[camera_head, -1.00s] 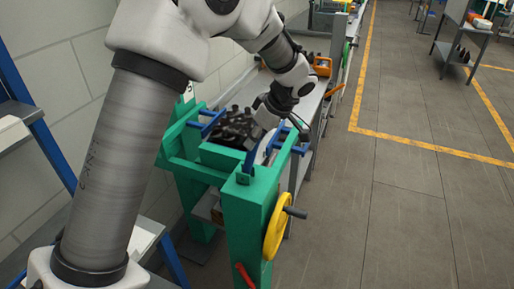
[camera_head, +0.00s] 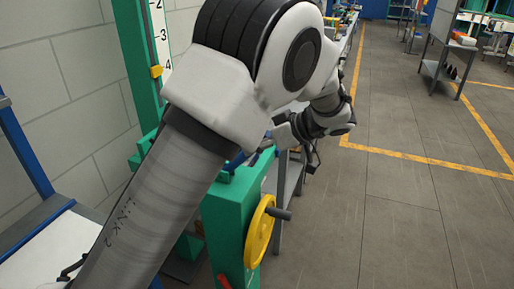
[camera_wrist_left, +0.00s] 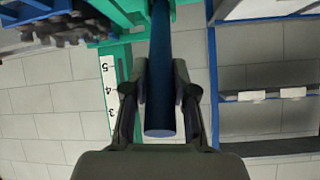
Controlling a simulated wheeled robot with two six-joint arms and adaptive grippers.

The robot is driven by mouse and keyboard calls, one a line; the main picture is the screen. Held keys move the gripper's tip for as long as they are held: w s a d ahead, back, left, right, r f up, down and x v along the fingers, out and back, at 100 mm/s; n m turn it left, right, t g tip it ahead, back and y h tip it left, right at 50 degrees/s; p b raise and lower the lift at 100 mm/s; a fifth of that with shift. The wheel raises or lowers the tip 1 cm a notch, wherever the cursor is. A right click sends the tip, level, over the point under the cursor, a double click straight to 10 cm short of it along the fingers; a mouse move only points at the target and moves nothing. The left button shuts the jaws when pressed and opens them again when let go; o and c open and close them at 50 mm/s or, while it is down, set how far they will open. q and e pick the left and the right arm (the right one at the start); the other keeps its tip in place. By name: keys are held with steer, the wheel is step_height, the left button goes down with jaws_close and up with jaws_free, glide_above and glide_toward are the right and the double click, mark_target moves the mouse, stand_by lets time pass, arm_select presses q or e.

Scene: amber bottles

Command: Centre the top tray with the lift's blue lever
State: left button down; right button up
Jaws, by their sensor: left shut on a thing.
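The lift's blue lever (camera_wrist_left: 162,60) runs down the middle of the left wrist view, its round end towards the camera. My left gripper (camera_wrist_left: 163,92) is shut on it, one finger on each side. In the head view my left arm covers the lever and the gripper's fingers. Dark parts (camera_wrist_left: 62,32) show beside a blue edge at the top left of the wrist view; I cannot tell which tray that is. The green lift frame (camera_head: 228,215) stands below my arm, with a yellow handwheel (camera_head: 259,232). My right gripper is not in view.
A white number scale (camera_head: 161,35) with a yellow pointer (camera_head: 156,72) is on the green post at the wall. Blue-framed shelving (camera_head: 25,150) stands at the left. Grey floor (camera_head: 400,215) at the right is open. A bench runs behind the lift.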

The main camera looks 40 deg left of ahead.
arm_select(q)
steer(key=c, duration=0.9)
jaws_free()
steer(key=shift+f, duration=0.1)
steer(key=v, duration=0.7)
steer(key=shift+w+d, duration=0.1)
steer(key=shift+d, duration=0.05)
steer(key=shift+d, duration=0.1)
